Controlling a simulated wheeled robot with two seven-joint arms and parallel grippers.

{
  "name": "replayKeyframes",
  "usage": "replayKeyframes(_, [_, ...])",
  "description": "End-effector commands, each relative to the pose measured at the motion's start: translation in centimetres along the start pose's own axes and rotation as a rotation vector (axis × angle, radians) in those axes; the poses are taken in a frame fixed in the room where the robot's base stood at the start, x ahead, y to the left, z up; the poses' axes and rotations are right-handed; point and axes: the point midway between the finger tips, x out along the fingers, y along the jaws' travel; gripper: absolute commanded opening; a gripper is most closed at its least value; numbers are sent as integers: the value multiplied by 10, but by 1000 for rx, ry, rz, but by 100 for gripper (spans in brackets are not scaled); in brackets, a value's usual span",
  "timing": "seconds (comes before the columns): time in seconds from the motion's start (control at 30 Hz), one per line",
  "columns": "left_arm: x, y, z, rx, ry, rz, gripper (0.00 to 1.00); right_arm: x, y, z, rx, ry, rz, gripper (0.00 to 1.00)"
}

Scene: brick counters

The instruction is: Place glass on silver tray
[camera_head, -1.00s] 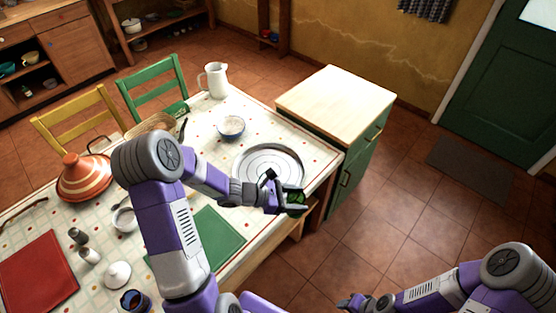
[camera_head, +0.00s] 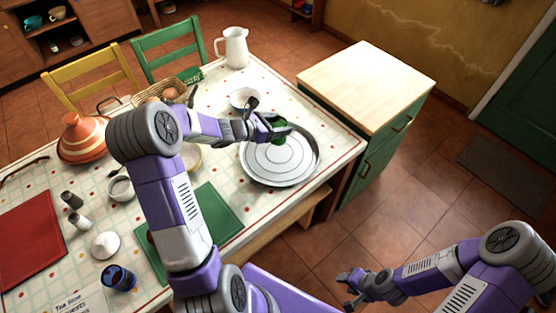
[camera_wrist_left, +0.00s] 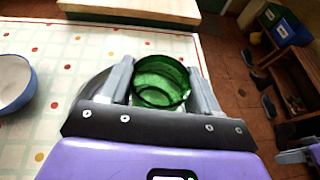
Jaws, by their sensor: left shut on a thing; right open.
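A green glass (camera_head: 279,125) is held in my left gripper (camera_head: 268,127), over the far edge of the silver tray. The green glass also shows between the two fingers in the left wrist view (camera_wrist_left: 160,82), its open rim facing the camera. The round silver tray (camera_head: 290,178) lies on the tiled table, with ring marks on its surface. In the left wrist view the tray is mostly hidden behind the gripper. Whether the glass touches the tray cannot be told. My right gripper (camera_head: 358,288) is open and empty, low at the right, away from the table.
A blue-rimmed bowl (camera_head: 243,97) stands behind the tray, close to my left gripper. A white pitcher (camera_head: 234,48) stands at the table's far end. A green cutting board (camera_head: 212,215) lies nearer. A green cabinet with a wooden top (camera_head: 366,85) stands right of the table.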

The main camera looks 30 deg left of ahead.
Motion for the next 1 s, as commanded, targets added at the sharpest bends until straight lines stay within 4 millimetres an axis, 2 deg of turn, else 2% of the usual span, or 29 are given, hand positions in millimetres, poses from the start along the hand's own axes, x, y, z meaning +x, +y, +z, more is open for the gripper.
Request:
replayKeyframes(0.03, [1, 20, -1, -13, -4, 52, 27, 14, 5, -1, 0, 0, 0, 43])
replayKeyframes(0.1, [-1, 38, 4, -37, -3, 104, 27, 21, 8, -1, 0, 0, 0, 43])
replayKeyframes(0.2, [-4, 54, 8, -58, -2, 149, 27, 26, 10, -1, -1, 1, 0, 43])
replayKeyframes(0.27, [-2, 59, 4, -68, 0, 163, 27, 30, 11, -2, -1, 1, 0, 43])
replayKeyframes(0.4, [6, 61, -19, -74, 2, 169, 27, 40, 14, -2, -1, 1, 0, 43])
replayKeyframes(0.67, [17, 60, -45, -71, 2, 167, 27, 49, 18, -2, -1, 1, -1, 43])
replayKeyframes(0.8, [27, 60, -68, -71, 2, 166, 27, 58, 22, -3, -1, 1, 0, 43])
replayKeyframes(1.0, [32, 60, -80, -69, 0, 167, 27, 62, 23, -3, -1, 1, 0, 43])
